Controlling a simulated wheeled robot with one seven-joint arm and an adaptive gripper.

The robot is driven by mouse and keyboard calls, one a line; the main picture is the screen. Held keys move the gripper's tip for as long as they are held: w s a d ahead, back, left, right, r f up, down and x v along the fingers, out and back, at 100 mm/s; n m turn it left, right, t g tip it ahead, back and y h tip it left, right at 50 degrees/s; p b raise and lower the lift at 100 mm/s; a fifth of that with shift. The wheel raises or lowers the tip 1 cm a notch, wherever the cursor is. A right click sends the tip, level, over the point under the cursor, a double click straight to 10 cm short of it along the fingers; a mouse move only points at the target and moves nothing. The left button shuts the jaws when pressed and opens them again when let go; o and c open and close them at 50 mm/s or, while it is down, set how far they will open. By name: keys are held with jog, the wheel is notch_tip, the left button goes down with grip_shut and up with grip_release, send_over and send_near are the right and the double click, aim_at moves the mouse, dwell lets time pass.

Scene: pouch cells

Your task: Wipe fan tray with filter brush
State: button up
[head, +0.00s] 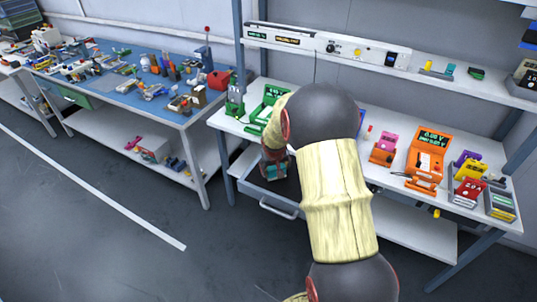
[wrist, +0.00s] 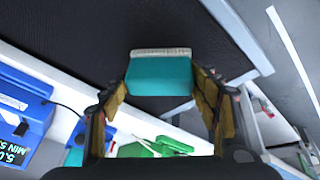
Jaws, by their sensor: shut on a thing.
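My gripper (head: 273,160) is shut on the filter brush, a teal block with a pale bristle strip along its far edge. In the wrist view the brush (wrist: 158,78) sits between the two fingers (wrist: 160,92). A pulled-out tray (head: 265,200) with a pale rim, dark inside and front handle is under the bench top; I take it to be the fan tray. Its pale rim also shows in the wrist view (wrist: 238,38). The brush is over the dark interior; I cannot tell whether the bristles touch it. My arm hides part of the tray.
The white bench (head: 390,185) above the tray holds green, orange and other coloured devices. A blue device (wrist: 22,112) is at the left in the wrist view. A cluttered blue-topped bench (head: 130,85) stands at left. The floor in front is clear.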

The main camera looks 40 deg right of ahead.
jog(key=shift+w+a, duration=0.2)
jog(key=shift+w, duration=0.15)
notch_tip(320, 180, up, 3)
jog(key=shift+s+r+p, duration=0.1)
jog(key=shift+r+p, duration=0.1)
jog(key=shift+p, duration=0.7)
jog(key=shift+w+r+p, duration=0.2)
jog(key=shift+r+p, duration=0.3)
jog(key=shift+r, duration=0.15)
jog(key=shift+s+r+p, duration=0.15)
jog(key=shift+r+p, duration=0.8)
jog(key=shift+r, duration=0.75)
